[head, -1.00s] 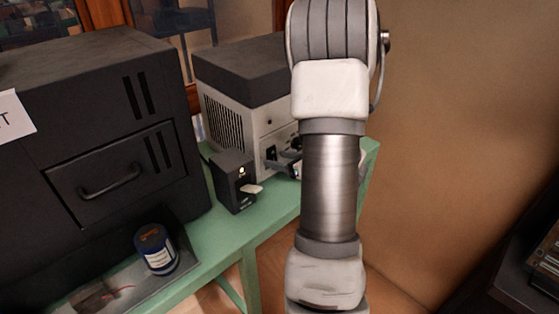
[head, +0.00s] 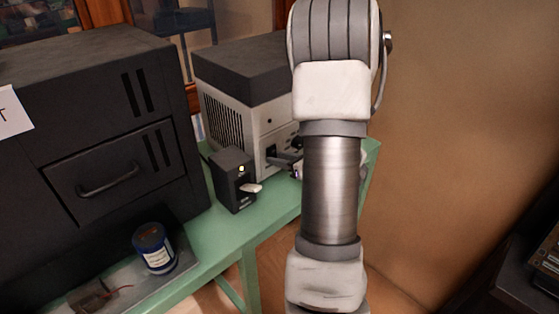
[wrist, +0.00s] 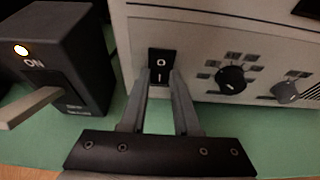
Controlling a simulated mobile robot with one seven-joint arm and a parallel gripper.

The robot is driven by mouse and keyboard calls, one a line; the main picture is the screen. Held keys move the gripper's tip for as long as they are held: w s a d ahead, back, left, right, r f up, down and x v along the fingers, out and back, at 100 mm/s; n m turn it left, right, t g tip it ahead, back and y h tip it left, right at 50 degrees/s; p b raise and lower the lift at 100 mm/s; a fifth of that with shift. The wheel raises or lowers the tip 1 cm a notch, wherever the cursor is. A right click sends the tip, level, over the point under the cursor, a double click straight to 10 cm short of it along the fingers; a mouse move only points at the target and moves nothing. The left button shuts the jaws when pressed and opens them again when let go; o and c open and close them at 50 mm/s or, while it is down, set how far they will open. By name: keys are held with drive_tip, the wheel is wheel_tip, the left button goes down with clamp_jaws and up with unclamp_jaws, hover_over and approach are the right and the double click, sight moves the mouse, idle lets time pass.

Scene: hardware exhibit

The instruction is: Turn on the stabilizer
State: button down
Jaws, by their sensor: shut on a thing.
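No label naming the stabilizer is legible. My gripper (wrist: 162,77) is at the front panel, its two fingers on either side of the rocker's lower part, shut on it. Beside it on the left is a small black box (head: 230,170) with a lit lamp, the word ON and a pale lever (wrist: 30,106). My arm hides part of the grey box in the head view.
A large black cabinet (head: 70,100) with a handle stands at the left. A blue-and-white can (head: 155,250) sits in front of it. The green table (head: 215,238) is bare in front of the small black box. A brown wall is at the right.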

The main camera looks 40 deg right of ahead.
drive_tip(key=shift+f+t+b, duration=0.7)
drive_tip(key=shift+t+b, duration=0.6)
drive_tip(key=shift+b, duration=2.85)
drive_tip(key=shift+r+t+b, duration=0.15)
drive_tip(key=shift+t+b, duration=0.25)
drive_tip(key=shift+b, duration=0.2)
drive_tip(key=c, duration=0.6)
unclamp_jaws()
drive_tip(key=shift+c, duration=0.2)
drive_tip(key=s+d+r+p, duration=0.1)
drive_tip(key=s+p, duration=0.1)
drive_tip(key=s, duration=1.5)
drive_tip(key=shift+s+d+p, duration=0.15)
drive_tip(key=shift+p, duration=0.15)
drive_tip(key=shift+r, duration=0.1)
